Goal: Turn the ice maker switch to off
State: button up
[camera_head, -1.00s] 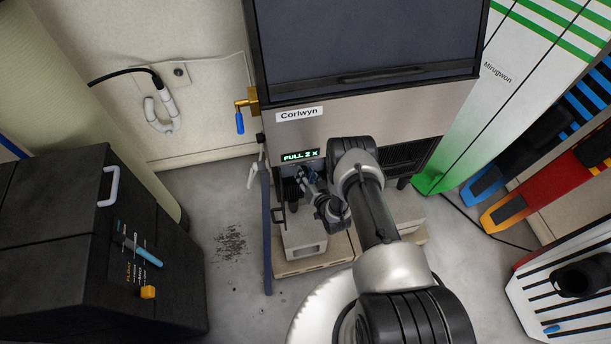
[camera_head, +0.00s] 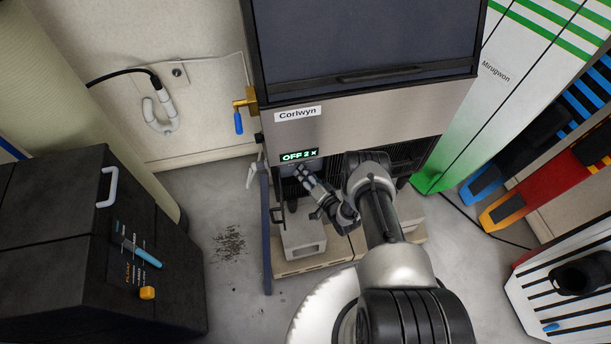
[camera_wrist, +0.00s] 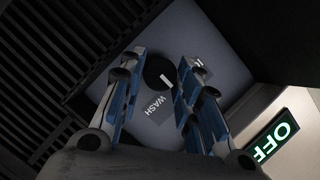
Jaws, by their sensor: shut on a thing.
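The ice maker (camera_head: 365,118), labelled Corlwyn, stands in the middle of the head view. In the wrist view, the dark round switch knob (camera_wrist: 158,71) has a pale line and sits on a grey panel beside the word WASH. My gripper (camera_head: 300,171) is at this panel under the display, with its blue-padded fingers on either side of the knob, shut on it. The fingers hide part of the panel's lettering.
A dark box (camera_head: 75,250) with a white handle and sliders stands at the left. A blue-handled brass valve (camera_head: 239,118) is beside the ice maker. Tall striped boards (camera_head: 500,80) lean at the right. Bare floor (camera_head: 215,290) lies at the lower left.

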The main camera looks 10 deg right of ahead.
jog(key=o, duration=1.1)
jog(key=shift+c, duration=0.2)
